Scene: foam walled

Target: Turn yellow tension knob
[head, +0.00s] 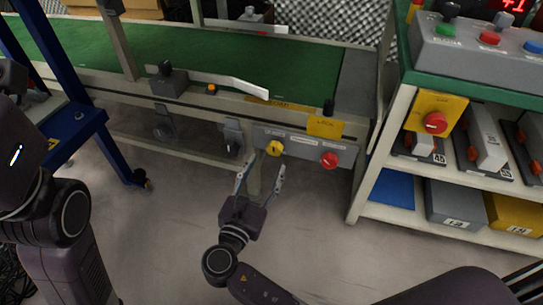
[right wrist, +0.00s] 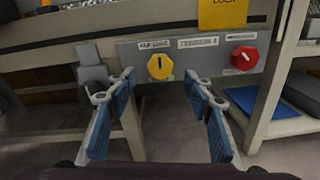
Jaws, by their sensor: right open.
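The yellow knob (head: 274,148) is on a grey panel (head: 302,148) on the front of the conveyor frame. In the right wrist view the yellow knob (right wrist: 160,66) shows a dark mark on its face, roughly upright. A red knob (head: 330,160) is to its right on the same panel. My right gripper (head: 262,172) is open and empty, below and in front of the yellow knob. In the right wrist view the knob appears just beyond and between the fingertips (right wrist: 159,80), with no visible contact. My left arm shows at the left, but its gripper is not seen.
The green conveyor belt (head: 190,50) runs above the panel. A yellow tag (head: 325,126) hangs above the red knob. A shelf (head: 375,180) with bins stands at the right, and a blue frame (head: 92,125) at the left. The floor below is clear.

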